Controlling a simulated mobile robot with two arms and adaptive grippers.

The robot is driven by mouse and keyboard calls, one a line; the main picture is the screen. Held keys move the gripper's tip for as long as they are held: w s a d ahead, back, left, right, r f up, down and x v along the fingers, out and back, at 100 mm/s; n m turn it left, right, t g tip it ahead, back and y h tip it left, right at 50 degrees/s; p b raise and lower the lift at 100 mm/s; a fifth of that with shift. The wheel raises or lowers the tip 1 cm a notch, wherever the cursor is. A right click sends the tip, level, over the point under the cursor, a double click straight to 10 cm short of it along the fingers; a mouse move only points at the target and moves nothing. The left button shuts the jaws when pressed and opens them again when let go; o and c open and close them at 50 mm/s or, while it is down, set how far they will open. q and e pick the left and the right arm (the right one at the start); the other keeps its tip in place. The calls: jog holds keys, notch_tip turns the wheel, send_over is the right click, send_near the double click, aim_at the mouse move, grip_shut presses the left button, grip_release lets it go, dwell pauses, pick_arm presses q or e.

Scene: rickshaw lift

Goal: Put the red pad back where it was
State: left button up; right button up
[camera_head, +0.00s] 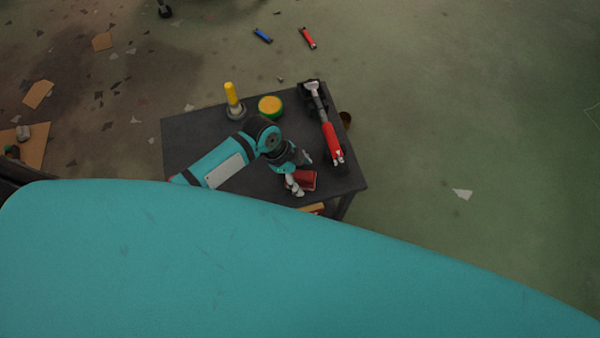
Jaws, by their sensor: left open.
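The red pad (308,180) is a small red block near the front right part of the dark table (190,138). My left gripper (297,187) is right beside the pad, at its left side, and partly overlaps it in the head view. Its pale fingers point down and are open. I cannot tell whether they touch the pad or reach around it. My right gripper is not in view.
A red-handled tool (331,138) lies along the table's right side. A yellow-green tin (270,106) and a yellow-handled item (232,97) stand near the back edge. A blue item (262,36) and a red item (309,39) lie on the floor beyond.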

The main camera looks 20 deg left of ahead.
pick_arm(q)
jog(key=p+v, duration=0.1)
jog(key=v, duration=1.1)
jog(key=shift+d, duration=0.1)
